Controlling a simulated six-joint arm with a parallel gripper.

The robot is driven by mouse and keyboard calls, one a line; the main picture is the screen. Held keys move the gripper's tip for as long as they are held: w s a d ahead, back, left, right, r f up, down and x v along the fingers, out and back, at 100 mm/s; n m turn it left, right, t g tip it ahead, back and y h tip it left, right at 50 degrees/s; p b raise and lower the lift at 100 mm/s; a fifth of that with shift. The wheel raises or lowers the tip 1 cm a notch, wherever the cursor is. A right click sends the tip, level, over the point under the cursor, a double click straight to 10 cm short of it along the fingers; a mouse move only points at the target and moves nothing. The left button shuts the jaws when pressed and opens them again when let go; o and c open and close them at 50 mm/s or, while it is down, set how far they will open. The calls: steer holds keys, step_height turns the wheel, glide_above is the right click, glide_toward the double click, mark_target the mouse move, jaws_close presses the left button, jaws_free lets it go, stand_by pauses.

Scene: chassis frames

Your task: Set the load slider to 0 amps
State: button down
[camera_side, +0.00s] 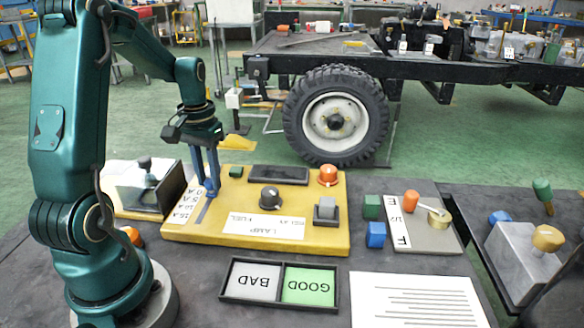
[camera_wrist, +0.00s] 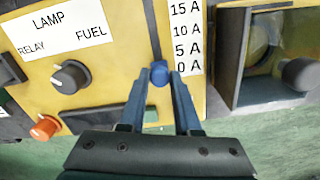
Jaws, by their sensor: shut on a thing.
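The load slider has a round blue knob (camera_wrist: 158,73) in a dark slot on the yellow panel (camera_wrist: 110,85). In the wrist view the white scale (camera_wrist: 187,40) beside the slot reads 15 A, 10 A, 5 A and 0 A. The knob sits level with, or just past, the 0 A mark, at the slot's end nearest my gripper. My gripper (camera_wrist: 159,76) is shut on the knob, one blue finger on each side. In the side view my gripper (camera_side: 209,183) reaches down to the panel's left part, and its fingertips partly hide the knob.
Close to the slider are a dark rotary knob (camera_side: 270,197), an orange knob (camera_side: 328,175) and a green button (camera_side: 236,171). A box with a lever (camera_side: 145,180) stands left of the panel. A BAD/GOOD tray (camera_side: 278,283) lies in front.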

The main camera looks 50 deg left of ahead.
mark_target(209, 180)
steer(key=shift+w+a, duration=0.15)
steer(key=shift+a, duration=0.1)
steer(key=c, duration=0.6)
jaws_free()
steer(key=shift+d, duration=0.1)
steer(key=shift+r, duration=0.1)
steer(key=shift+r, duration=2.5)
